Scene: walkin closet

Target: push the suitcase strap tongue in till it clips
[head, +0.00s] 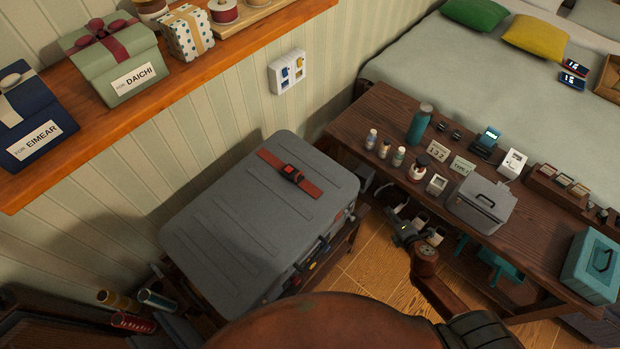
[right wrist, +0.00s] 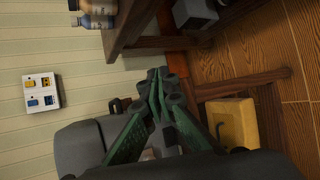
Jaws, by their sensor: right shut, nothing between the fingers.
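The grey suitcase (head: 225,225) lies flat on a low dark wooden stand at the middle left of the head view. A red strap (head: 272,160) crosses its lid near the far end, with a dark and red buckle (head: 292,174) in it. How deep the strap tongue sits in the buckle is too small to tell. My right gripper (head: 398,226) is to the right of the suitcase, apart from the strap, over the gap beside the desk. In the right wrist view its green fingers (right wrist: 157,82) are together and empty. My left gripper is out of view.
A wooden desk (head: 350,128) with bottles, cards and a grey box (head: 481,205) stands to the right. A shelf (head: 90,140) with gifts runs along the wall at upper left. A white wall panel (head: 287,71) is behind the suitcase. Space above the lid is clear.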

